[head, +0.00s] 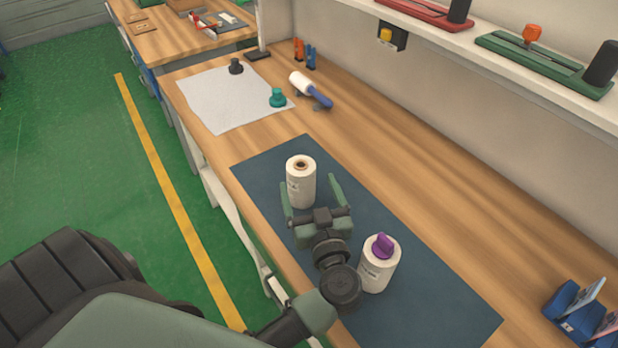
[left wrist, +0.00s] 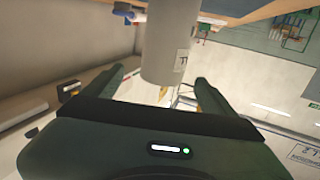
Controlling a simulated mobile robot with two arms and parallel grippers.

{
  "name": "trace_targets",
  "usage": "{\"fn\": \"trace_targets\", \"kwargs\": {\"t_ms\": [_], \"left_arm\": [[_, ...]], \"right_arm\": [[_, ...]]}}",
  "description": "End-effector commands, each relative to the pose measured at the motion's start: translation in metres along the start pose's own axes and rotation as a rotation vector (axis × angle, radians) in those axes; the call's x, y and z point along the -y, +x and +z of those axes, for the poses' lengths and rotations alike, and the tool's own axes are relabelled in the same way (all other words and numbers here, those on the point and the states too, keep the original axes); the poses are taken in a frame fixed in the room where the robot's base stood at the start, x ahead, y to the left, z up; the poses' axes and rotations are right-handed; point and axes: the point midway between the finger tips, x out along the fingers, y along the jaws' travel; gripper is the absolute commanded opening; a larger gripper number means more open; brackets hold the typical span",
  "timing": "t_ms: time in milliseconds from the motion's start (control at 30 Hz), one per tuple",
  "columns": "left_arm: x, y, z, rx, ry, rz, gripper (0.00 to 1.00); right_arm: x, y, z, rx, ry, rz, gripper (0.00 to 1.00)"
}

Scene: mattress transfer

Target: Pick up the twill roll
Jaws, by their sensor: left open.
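A white upright roll (head: 299,184) with a brown core stands on the dark blue mat (head: 262,160). A second white roll (head: 377,272) with a purple knob on top stands nearer on the same mat. The label names are too small to read, so I cannot tell which is twill. My left gripper (head: 310,190) is open, its green fingers on either side of the brown-core roll. In the left wrist view this roll (left wrist: 168,45) shows between and beyond the fingertips, with a gap on each side. My right gripper is not in view.
A grey-white sheet (head: 215,100) holds a black knob (head: 236,66) and a teal knob (head: 278,98). A blue-handled roller (head: 310,90) lies behind. A blue holder (head: 580,315) stands at the right. A wall shelf (head: 500,45) runs above. Bare wood lies behind the mat.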

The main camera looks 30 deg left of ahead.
Motion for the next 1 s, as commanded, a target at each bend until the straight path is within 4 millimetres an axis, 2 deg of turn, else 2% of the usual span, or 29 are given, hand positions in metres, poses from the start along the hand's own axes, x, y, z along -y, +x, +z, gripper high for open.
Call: {"fn": "trace_targets", "kwargs": {"t_ms": [100, 167, 400, 533, 733, 1000], "left_arm": [[0.0, 0.014, -0.003, -0.004, 0.0, 0.0, 0.86], [0.001, 0.021, -0.004, -0.004, 0.0, 0.0, 0.86], [0.002, 0.056, -0.006, -0.003, 0.0, 0.002, 0.86], [0.002, 0.064, -0.004, -0.002, -0.001, 0.002, 0.86], [0.002, 0.064, -0.004, -0.001, -0.002, 0.002, 0.86], [0.002, 0.064, -0.004, -0.001, -0.002, 0.002, 0.11]], "right_arm": [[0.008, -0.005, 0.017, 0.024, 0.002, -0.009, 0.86], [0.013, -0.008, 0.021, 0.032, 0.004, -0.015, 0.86], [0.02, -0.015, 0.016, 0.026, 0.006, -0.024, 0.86], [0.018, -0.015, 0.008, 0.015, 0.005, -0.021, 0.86], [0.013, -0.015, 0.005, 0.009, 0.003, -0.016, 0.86], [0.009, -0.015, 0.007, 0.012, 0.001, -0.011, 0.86]]}}
